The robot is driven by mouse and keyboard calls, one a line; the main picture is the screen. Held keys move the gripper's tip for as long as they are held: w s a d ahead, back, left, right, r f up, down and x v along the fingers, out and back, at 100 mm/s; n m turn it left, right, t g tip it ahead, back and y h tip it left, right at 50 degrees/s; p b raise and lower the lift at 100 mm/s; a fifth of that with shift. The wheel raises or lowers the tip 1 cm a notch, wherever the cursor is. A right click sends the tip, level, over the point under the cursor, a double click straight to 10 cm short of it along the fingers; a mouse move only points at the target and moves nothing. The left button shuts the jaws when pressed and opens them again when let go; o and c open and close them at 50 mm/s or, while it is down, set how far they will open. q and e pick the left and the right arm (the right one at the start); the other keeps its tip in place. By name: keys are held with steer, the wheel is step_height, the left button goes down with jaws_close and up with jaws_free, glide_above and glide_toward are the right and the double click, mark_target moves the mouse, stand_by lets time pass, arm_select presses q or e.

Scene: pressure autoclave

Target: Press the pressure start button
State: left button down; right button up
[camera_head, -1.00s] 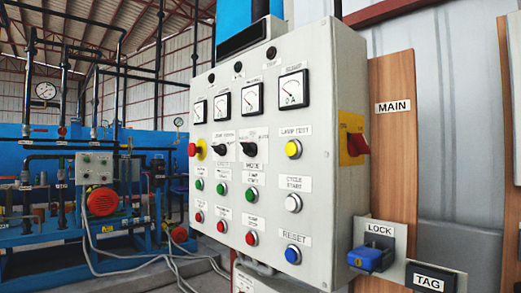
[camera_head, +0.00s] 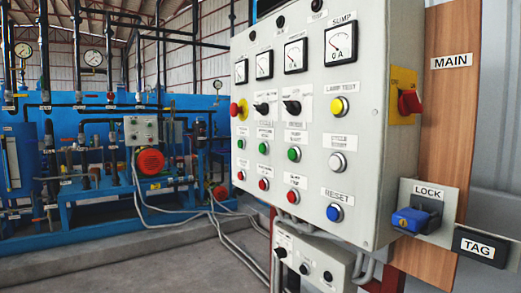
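A light grey control panel (camera_head: 372,150) stands right of centre, with its face turned to the left. A row of three green buttons crosses it: one at the left (camera_head: 240,144), one in the middle (camera_head: 263,148) and one at the right (camera_head: 294,154). Small white labels sit above them, too blurred for me to tell which one reads pressure start. Red buttons, such as the right one (camera_head: 293,197), sit below the green ones. Neither of my grippers is in view, and nothing touches the panel.
The panel also bears a white button (camera_head: 337,162), a yellow button (camera_head: 339,108), a blue reset button (camera_head: 334,212) and a red emergency knob (camera_head: 235,109). A red main switch (camera_head: 410,102) sticks out at its side. Grey floor (camera_head: 150,264) lies open at left; cables cross it.

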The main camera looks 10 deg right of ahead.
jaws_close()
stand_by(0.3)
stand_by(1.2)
